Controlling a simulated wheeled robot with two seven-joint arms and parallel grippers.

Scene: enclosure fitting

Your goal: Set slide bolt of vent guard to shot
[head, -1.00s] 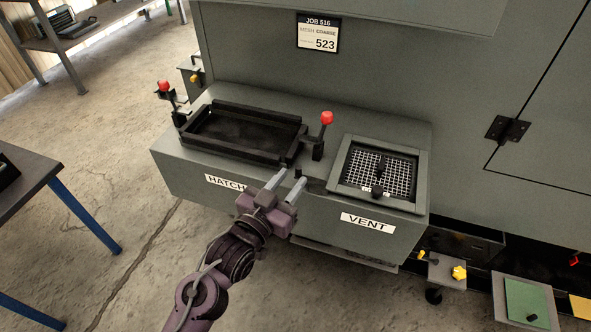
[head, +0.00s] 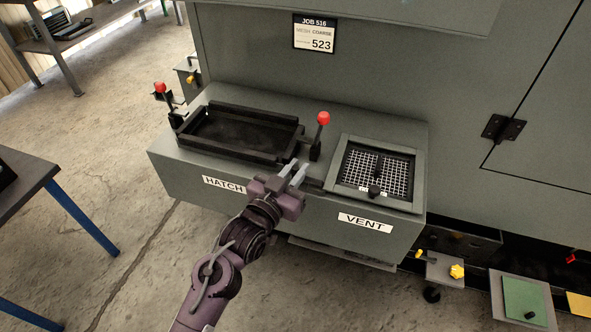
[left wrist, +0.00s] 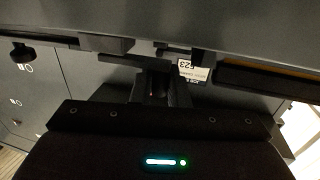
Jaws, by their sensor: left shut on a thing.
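The vent guard (head: 352,176) is a mesh panel in a grey frame at the right of the ledge, above the VENT label (head: 365,222). A black knob (head: 374,191) is at its front edge. My left gripper (head: 297,172) is just left of the guard's frame, its two grey fingers on the small dark slide bolt knob between hatch and vent. The fingers hide most of that knob, so the bolt's position cannot be told. In the left wrist view the fingertip area (left wrist: 155,88) is dark. My right gripper is not in view.
A black hatch tray (head: 240,137) lies left of the gripper, with red-knobbed levers (head: 323,118) at both ends. A job card (head: 315,33) hangs on the wall behind. A blue-legged table (head: 30,180) stands at the left. The floor between is clear.

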